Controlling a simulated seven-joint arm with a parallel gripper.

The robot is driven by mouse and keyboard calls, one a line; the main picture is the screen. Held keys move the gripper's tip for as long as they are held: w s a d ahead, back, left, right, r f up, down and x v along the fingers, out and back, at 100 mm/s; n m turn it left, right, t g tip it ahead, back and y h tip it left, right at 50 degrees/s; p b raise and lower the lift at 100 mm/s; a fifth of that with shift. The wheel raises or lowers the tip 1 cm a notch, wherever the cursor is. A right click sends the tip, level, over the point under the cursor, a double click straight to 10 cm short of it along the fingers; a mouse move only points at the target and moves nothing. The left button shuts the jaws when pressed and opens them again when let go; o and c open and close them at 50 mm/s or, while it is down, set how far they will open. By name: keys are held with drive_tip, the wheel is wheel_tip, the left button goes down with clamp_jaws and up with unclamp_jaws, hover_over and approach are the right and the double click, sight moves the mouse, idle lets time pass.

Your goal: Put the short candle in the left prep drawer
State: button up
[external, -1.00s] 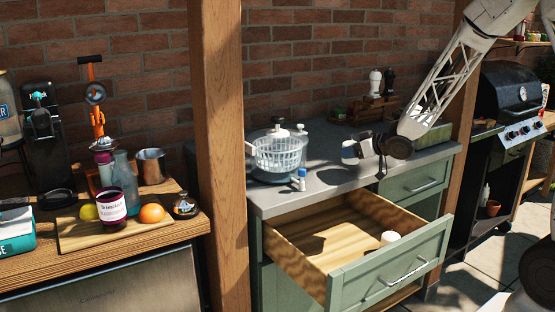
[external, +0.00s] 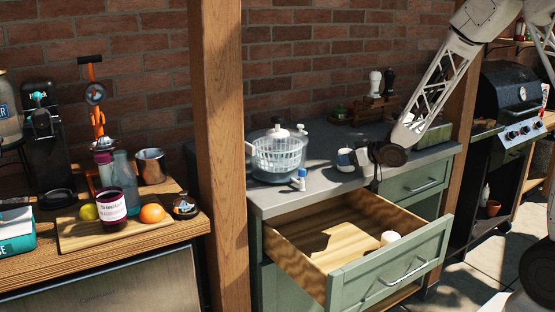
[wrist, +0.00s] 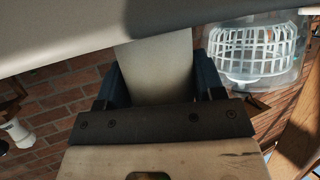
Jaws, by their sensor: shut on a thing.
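My gripper (external: 350,158) is over the grey counter, near its front edge above the back of the open drawer. In the wrist view its dark blue fingers (wrist: 158,85) are shut on a pale, smooth thing (wrist: 160,70), which looks like the short candle; its far end is cut off by the grey surface at the top. The left prep drawer (external: 345,265) is green-fronted with a wooden inside and is pulled open. A small white cylinder (external: 390,238) stands inside it at the right; I cannot tell what it is.
A salad spinner (external: 278,155) and a small blue-and-white bottle (external: 300,180) stand on the counter left of my gripper. Two grinders (external: 381,84) stand at the back. A wooden post (external: 222,150) rises at the left. The drawer's left and middle floor is clear.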

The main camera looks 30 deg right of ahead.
drive_tip(key=shift+f, duration=0.15)
drive_tip(key=o, duration=1)
drive_tip(key=shift+s, duration=0.1)
drive_tip(key=shift+v, duration=3.8)
drive_tip(key=shift+a+r, duration=0.15)
drive_tip(key=shift+r, duration=0.05)
